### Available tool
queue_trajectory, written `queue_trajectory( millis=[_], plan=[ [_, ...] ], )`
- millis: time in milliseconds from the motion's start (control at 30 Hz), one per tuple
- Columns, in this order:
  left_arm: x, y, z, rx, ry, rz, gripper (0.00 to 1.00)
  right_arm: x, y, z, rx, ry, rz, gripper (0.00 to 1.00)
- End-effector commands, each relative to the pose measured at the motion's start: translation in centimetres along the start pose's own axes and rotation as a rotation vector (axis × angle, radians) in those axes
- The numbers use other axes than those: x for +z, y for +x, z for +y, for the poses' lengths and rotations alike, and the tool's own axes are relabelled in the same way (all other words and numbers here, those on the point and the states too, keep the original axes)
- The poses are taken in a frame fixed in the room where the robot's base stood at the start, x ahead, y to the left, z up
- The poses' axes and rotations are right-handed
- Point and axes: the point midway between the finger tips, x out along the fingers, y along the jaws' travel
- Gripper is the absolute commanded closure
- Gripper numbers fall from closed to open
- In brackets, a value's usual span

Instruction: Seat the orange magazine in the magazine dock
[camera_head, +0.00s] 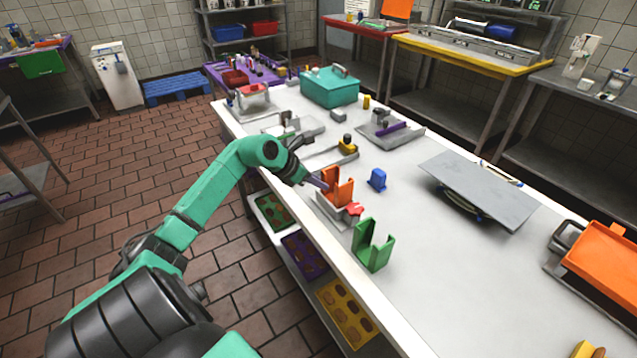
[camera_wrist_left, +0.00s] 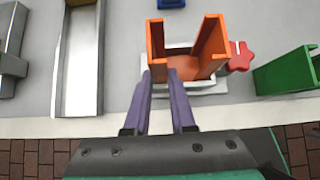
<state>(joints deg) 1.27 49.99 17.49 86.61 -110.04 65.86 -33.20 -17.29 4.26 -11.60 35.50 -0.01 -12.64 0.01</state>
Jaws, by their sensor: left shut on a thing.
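The orange magazine (camera_head: 337,187) is an open-sided upright holder. It stands upright over the grey magazine dock (camera_head: 336,214), which has a red star-shaped knob (camera_head: 354,209) on its side. My left gripper (camera_head: 320,184) is shut on the magazine's left wall. In the left wrist view, the purple fingertips (camera_wrist_left: 161,74) straddle the lower part of that wall of the magazine (camera_wrist_left: 213,52), and the dock's rim (camera_wrist_left: 213,89) shows below and around it. Whether the magazine's base touches the dock floor cannot be told. My right gripper is not in view.
A green magazine (camera_head: 373,246) stands close to the dock at the table's front edge. A blue block (camera_head: 377,179) lies behind, and a grey tilted plate (camera_head: 478,188) stands to the right. A metal channel (camera_wrist_left: 78,62) lies left of the dock. Bare white table (camera_head: 440,270) extends to the right.

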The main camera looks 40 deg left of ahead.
Motion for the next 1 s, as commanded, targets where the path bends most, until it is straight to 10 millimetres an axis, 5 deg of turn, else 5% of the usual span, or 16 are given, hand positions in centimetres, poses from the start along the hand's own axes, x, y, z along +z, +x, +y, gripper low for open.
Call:
queue_trajectory(
  millis=[233, 267, 333, 767, 1000],
  plan=[
    [-0.8, 0.9, -0.1, 0.0, 0.001, -0.001, 1.0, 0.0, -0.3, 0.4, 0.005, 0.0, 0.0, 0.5],
    [-0.8, 0.9, -0.1, 0.0, 0.001, 0.001, 0.69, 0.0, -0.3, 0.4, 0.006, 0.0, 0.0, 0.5],
    [-0.8, 0.9, -0.1, -0.001, 0.001, 0.001, 0.47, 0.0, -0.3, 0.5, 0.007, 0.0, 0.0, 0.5],
    [-1.0, 0.1, 0.0, 0.001, 0.001, 0.003, 0.47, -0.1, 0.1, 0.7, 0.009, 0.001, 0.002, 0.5],
    [-1.2, -5.2, 0.0, 0.001, 0.003, 0.002, 0.47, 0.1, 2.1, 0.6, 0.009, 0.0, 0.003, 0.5]
  ],
)
